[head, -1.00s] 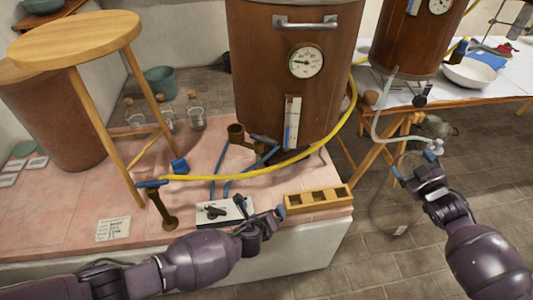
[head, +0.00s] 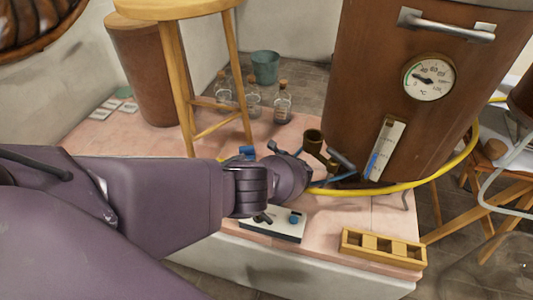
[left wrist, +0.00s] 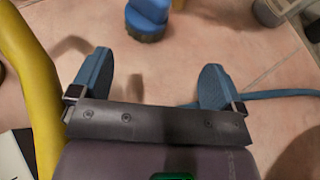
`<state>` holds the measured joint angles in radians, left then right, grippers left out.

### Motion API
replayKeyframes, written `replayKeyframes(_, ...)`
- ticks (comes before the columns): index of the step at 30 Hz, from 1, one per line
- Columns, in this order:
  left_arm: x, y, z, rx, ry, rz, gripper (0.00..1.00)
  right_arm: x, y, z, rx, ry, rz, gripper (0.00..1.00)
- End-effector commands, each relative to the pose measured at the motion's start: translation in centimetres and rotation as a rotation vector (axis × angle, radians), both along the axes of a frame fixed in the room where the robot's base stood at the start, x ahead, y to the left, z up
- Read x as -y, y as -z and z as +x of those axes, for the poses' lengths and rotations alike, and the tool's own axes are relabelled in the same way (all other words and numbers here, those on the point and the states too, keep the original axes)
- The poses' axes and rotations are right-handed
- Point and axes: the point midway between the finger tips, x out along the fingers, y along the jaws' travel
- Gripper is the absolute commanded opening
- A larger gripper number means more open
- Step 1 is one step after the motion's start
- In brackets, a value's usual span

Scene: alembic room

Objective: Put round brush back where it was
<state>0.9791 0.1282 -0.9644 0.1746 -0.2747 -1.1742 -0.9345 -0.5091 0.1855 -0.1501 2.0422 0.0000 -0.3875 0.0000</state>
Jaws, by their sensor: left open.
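No thing is clearly recognisable to me as the round brush. A small blue-topped piece with a darker ribbed base (left wrist: 148,20) lies on the pink tiles in the left wrist view, and a blue piece (head: 247,152) shows beyond my forearm in the head view. I cannot tell if it is the brush. My left gripper (left wrist: 153,76) is open, its two blue fingers apart with nothing between them, above the tiles and short of the blue-topped piece. My right gripper is out of view.
A yellow hose (head: 430,183) curves before the wooden vat (head: 400,60). A wooden compartment tray (head: 383,248) lies near the front ledge, beside a white panel (head: 285,228). A wooden stool (head: 172,75), corked bottles (head: 283,103) and a teal bucket (head: 265,66) stand behind.

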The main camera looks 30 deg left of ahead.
Motion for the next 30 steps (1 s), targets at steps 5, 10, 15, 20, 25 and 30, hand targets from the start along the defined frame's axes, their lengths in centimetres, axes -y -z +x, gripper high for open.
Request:
replayKeyframes(5, -1.7, 0.1, -1.1, -0.012, -0.108, 0.032, 0.94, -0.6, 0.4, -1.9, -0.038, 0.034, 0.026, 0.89)
replayKeyframes(10, -2.9, 0.5, -1.0, -0.012, -0.12, 0.036, 0.94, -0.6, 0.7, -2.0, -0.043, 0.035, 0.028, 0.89)
replayKeyframes(15, -4.9, 1.7, -0.5, -0.016, -0.118, 0.037, 0.94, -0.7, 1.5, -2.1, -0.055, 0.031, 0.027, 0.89)
replayKeyframes(20, -6.5, 2.4, 0.1, -0.014, -0.116, 0.035, 0.94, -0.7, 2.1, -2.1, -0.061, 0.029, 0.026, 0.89)
replayKeyframes(25, -7.2, 2.6, 0.4, -0.012, -0.115, 0.034, 0.94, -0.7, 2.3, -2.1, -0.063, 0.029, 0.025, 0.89)
replayKeyframes(30, -8.9, 4.0, 0.8, -0.017, -0.116, 0.037, 0.94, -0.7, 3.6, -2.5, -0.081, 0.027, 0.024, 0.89)
